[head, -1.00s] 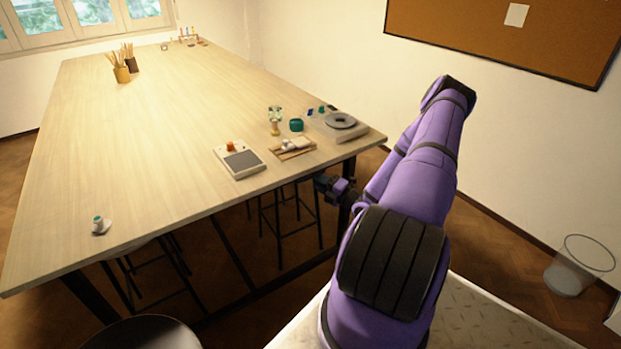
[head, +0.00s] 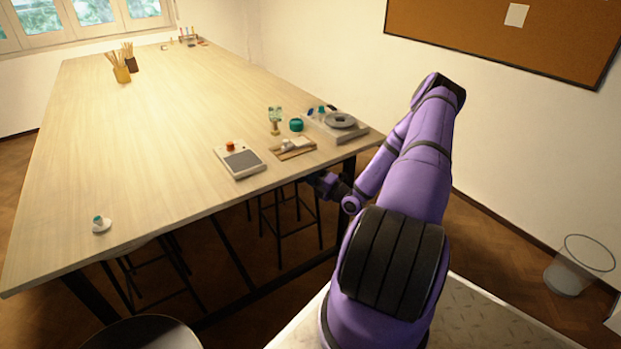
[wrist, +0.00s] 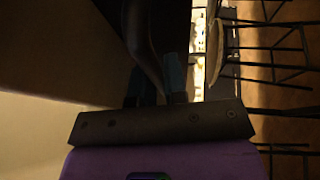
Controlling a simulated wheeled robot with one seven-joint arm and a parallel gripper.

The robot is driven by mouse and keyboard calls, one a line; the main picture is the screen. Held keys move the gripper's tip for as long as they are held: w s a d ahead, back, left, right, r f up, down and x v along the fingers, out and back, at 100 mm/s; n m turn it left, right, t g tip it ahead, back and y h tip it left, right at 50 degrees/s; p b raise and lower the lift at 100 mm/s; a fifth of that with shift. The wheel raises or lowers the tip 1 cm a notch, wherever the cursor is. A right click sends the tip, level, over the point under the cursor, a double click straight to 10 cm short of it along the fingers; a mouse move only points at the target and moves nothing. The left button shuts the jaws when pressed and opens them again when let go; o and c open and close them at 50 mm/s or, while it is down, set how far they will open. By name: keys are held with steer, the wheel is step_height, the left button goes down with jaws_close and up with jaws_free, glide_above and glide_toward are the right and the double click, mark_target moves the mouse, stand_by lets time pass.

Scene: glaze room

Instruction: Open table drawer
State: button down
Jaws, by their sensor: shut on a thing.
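The long table (head: 130,150) has a pale wooden top. My gripper (head: 318,181) is just below its front edge near the right corner, in front of a dark stool. In the wrist view my gripper (wrist: 156,80) has its two blue-grey fingers shut on a dark curved piece (wrist: 149,48), which looks like the table drawer's handle. The drawer front is too dark and hidden to make out in the head view. How far the drawer stands out cannot be told.
A scale (head: 240,159), a small tray (head: 292,152), a teal pot (head: 296,125) and a turntable (head: 341,120) stand near the table's right end. Stools (head: 288,222) are under the table. A wire bin (head: 577,268) stands on the floor at right.

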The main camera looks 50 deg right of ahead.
steer(key=s+a, duration=0.3)
steer(key=s, duration=1)
steer(key=s+a, duration=0.3)
steer(key=s, duration=1)
steer(key=shift+s+a, duration=0.2)
steer(key=shift+s, duration=0.1)
steer(key=c, duration=1.5)
jaws_free()
steer(key=shift+o, duration=0.2)
steer(key=v, duration=1)
steer(key=shift+s, duration=0.35)
steer(key=shift+d, duration=0.1)
